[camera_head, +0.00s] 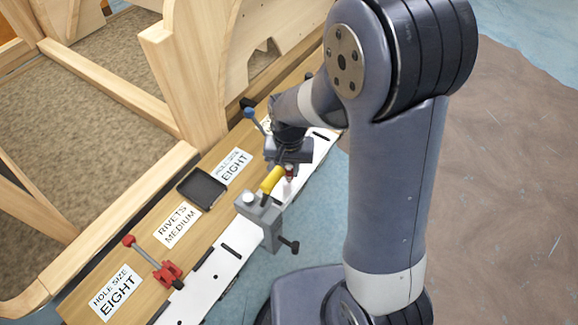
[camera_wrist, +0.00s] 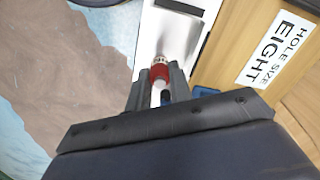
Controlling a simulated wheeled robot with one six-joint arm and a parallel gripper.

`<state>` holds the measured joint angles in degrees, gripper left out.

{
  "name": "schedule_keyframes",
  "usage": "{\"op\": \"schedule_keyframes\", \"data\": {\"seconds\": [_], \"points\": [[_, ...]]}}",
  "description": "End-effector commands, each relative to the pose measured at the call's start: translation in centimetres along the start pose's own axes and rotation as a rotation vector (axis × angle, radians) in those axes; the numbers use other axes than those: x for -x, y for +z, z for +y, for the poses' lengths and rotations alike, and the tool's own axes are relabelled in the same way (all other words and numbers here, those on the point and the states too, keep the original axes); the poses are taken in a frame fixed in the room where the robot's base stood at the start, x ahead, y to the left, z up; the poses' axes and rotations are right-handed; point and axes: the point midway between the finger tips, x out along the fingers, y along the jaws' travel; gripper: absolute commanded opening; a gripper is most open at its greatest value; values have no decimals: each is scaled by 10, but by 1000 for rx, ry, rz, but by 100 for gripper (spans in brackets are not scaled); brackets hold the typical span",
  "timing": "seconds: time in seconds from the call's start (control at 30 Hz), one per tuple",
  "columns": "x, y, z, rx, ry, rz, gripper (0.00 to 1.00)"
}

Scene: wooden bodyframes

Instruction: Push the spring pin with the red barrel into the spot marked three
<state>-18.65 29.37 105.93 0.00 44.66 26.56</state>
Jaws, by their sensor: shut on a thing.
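The spring pin with the red barrel (camera_wrist: 160,73) is held between the two dark fingers of my gripper (camera_wrist: 158,92) in the wrist view. Its pale, ringed end points away from my gripper. In the head view a small red part of the pin (camera_head: 289,171) shows just below my gripper (camera_head: 288,163), above the white slotted strip and right beside a yellow piece. I cannot tell whether the pin touches anything there. No spot marked three can be read in either view.
The yellow piece (camera_head: 271,179) stands at a grey clamp (camera_head: 261,213) on the white strip (camera_head: 215,272). A red clamp (camera_head: 168,273), a black tray (camera_head: 202,188) and labels reading HOLE SIZE EIGHT (camera_head: 115,292) and RIVETS MEDIUM (camera_head: 177,226) lie along the wooden board. Wooden frames (camera_head: 185,70) rise behind.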

Motion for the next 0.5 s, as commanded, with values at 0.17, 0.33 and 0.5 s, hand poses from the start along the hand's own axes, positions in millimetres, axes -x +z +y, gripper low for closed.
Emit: {"op": "schedule_keyframes", "data": {"seconds": [0.17,0.33,0.5], "points": [[-6,0,0,0,0,0,0],[-10,0,0,0,0,-1,0],[-14,0,0,0,0,-1,0]]}}
